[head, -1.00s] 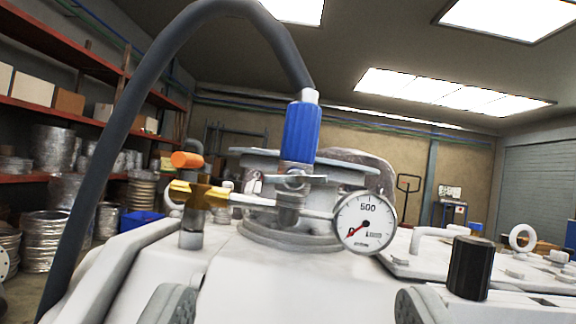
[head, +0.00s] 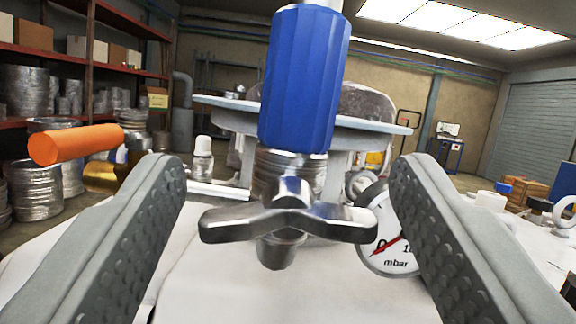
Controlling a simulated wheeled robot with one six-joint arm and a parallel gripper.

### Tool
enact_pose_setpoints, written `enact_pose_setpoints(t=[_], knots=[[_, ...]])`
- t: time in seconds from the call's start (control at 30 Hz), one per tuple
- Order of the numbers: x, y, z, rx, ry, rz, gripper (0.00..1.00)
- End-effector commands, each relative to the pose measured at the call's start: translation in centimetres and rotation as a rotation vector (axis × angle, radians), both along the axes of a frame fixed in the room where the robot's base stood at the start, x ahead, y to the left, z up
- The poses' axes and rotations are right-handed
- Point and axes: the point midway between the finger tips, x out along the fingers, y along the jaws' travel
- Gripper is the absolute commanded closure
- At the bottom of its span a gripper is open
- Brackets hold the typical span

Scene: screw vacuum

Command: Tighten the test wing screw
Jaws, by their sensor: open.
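The metal wing screw (head: 287,219) is in the middle of the head view, its wings spread left and right. It sits just below a blue ribbed fitting (head: 303,80). My gripper (head: 287,185) is open, with one grey dimpled finger on each side of the wing screw. There is a gap between each finger and the wings, with the right wing tip closer to its finger. The fingers do not visibly touch the screw. The thread behind the wings is partly hidden.
A pressure gauge (head: 388,250) is partly hidden behind the right wing and right finger. An orange handle (head: 75,145) sticks out at the left. A round grey flange (head: 225,108) stands behind the fitting. White machine housing (head: 265,290) lies below.

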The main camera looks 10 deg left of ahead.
Motion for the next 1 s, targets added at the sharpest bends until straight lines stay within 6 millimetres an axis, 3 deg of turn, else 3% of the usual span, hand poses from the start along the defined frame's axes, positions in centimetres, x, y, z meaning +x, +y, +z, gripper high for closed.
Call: enact_pose_setpoints(t=[0.27, 0.4, 0.5, 1.0], knots=[[0.05, 0.02, 0.02, 0.000, 0.000, 0.000, 0.36], [0.04, 0.02, 0.03, 0.000, 0.000, 0.000, 0.64], [0.04, 0.02, 0.02, 0.000, 0.000, 0.000, 0.79], [-0.02, 0.15, 0.04, 0.148, 0.035, 0.000, 0.79]])
